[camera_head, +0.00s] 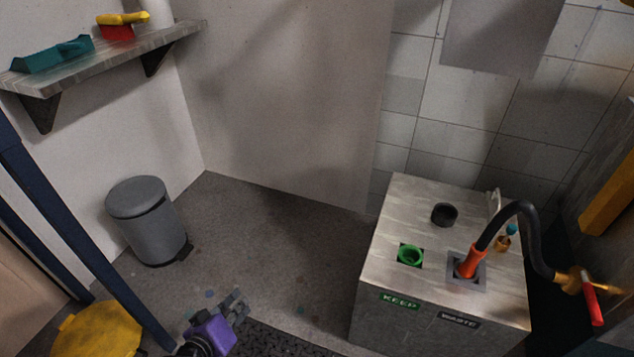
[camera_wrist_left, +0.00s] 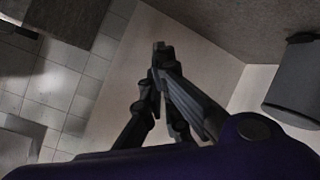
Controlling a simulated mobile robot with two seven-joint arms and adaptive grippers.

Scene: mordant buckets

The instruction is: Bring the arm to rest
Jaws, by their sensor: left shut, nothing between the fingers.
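My left gripper (camera_head: 236,301) shows at the bottom of the head view, purple at the wrist with dark fingers. It is low in the picture, in front of the grey floor and left of the metal cabinet. In the left wrist view its fingers (camera_wrist_left: 160,62) are closed together with nothing between them. No part of my right gripper shows.
A cabinet (camera_head: 400,232) marked KEEP and WASTE stands at right; a black hose with an orange nozzle (camera_head: 470,262) enters its WASTE side. A grey bin (camera_head: 148,225) stands left. A shelf (camera_head: 110,62) is on the wall. Floor (camera_head: 270,225) between bin and cabinet is clear.

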